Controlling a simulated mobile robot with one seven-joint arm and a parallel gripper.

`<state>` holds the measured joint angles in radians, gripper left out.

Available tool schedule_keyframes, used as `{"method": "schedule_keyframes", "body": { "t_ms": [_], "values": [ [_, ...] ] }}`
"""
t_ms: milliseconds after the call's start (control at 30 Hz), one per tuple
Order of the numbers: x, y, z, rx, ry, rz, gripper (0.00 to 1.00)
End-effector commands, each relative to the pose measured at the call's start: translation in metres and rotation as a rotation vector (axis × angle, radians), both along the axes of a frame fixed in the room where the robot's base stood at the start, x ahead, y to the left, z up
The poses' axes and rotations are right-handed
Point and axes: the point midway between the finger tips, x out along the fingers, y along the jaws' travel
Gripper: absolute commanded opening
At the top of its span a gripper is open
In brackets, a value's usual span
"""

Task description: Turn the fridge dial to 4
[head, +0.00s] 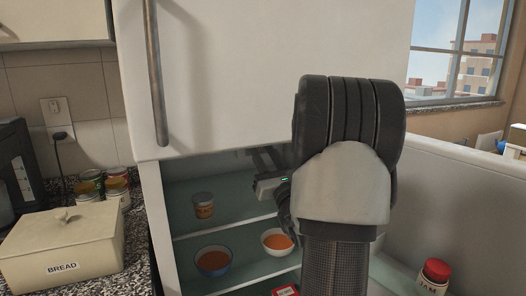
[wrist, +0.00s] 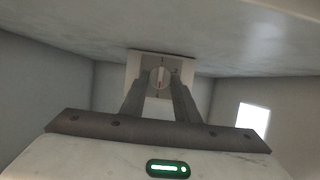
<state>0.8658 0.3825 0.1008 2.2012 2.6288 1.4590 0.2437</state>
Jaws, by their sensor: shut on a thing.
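The fridge dial (wrist: 159,77) is a round pale knob on a light square plate (wrist: 140,60) at the fridge compartment's ceiling, seen in the wrist view. In the head view, my gripper (head: 262,160) reaches up under the top edge of the open compartment, and the dial is hidden there.
The open fridge (head: 180,220) holds a jar (head: 203,205) and two bowls (head: 213,261) (head: 277,242) on its shelves. A jam jar (head: 434,276) stands in the door at right. A bread box (head: 62,245) and several cans (head: 117,190) fill the left counter.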

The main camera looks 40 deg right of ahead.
Motion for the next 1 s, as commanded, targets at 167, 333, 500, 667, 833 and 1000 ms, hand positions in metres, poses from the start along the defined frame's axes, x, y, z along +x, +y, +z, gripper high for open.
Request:
{"method": "schedule_keyframes", "body": {
  "t_ms": [167, 333, 500, 667, 833, 1000],
  "values": [
    [0.000, 0.000, -0.001, 0.008, 0.001, 0.000, 0.06],
    [0.000, 0.000, -0.001, 0.007, 0.001, 0.000, 0.06],
    [0.000, 0.000, -0.001, 0.006, 0.002, 0.000, 0.46],
    [0.000, 0.000, -0.001, 0.006, 0.001, 0.000, 0.46],
    [-0.002, 0.000, -0.002, 0.006, 0.001, 0.000, 0.46],
    [-0.021, 0.004, -0.010, 0.007, 0.003, -0.002, 0.46]
  ]
}}
